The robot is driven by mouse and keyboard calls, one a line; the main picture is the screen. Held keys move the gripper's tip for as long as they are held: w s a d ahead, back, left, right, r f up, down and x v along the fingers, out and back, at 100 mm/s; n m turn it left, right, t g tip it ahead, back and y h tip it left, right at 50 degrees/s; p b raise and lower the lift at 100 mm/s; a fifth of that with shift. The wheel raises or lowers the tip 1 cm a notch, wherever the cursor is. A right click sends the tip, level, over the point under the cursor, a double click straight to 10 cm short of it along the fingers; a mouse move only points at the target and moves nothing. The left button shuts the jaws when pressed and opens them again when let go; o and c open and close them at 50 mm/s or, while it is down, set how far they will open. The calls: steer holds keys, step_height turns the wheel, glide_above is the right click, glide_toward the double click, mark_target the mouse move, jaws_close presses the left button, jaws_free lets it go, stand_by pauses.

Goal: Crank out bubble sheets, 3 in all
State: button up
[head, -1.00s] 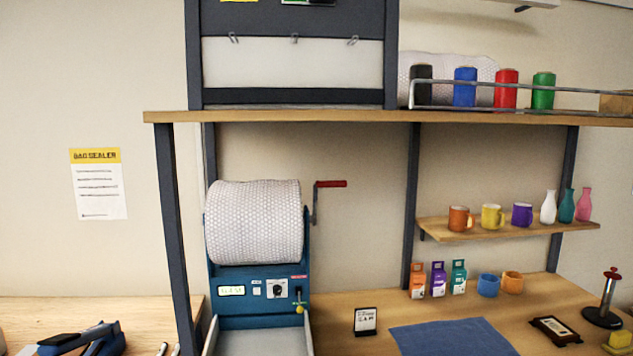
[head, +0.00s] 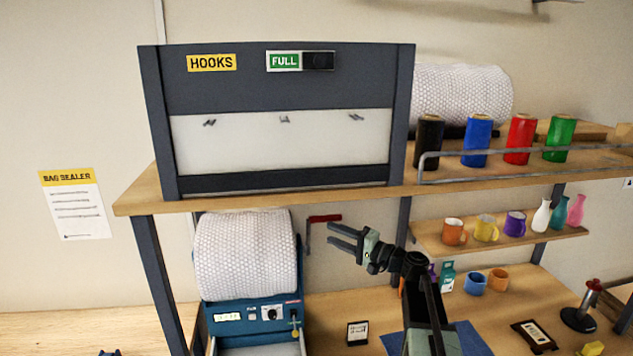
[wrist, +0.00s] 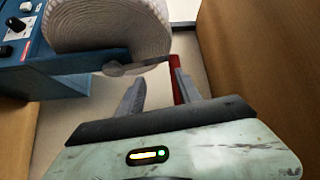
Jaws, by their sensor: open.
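The blue bubble-sheet machine (head: 255,317) stands under the shelf and carries a large white bubble roll (head: 246,254). Its crank has a red handle (head: 325,218) at the roll's right side, pointing right. My gripper (head: 331,237) is open, its fingers pointing left just below and right of the red handle in the head view. In the wrist view the red handle (wrist: 176,82) appears between or just beyond the two open fingertips (wrist: 158,80), nearer the right one. I cannot tell whether they touch. The machine's tray is mostly cut off at the bottom of the head view.
A dark cabinet marked HOOKS (head: 285,120) sits on the wooden upper shelf (head: 300,197). Coloured spools (head: 477,140) stand behind a rail. Mugs and vases stand on a small shelf (head: 500,242). A shelf post (head: 158,275) rises left of the machine.

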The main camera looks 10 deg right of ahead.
steer(key=w+a+r+t+p, duration=0.1)
steer(key=w+a+r, duration=0.2)
steer(key=w, duration=0.3)
steer(key=shift+w+a+r+m, duration=0.2)
steer(key=shift+a+r+m, duration=0.1)
steer(key=shift+a, duration=0.4)
jaws_close()
stand_by(0.9)
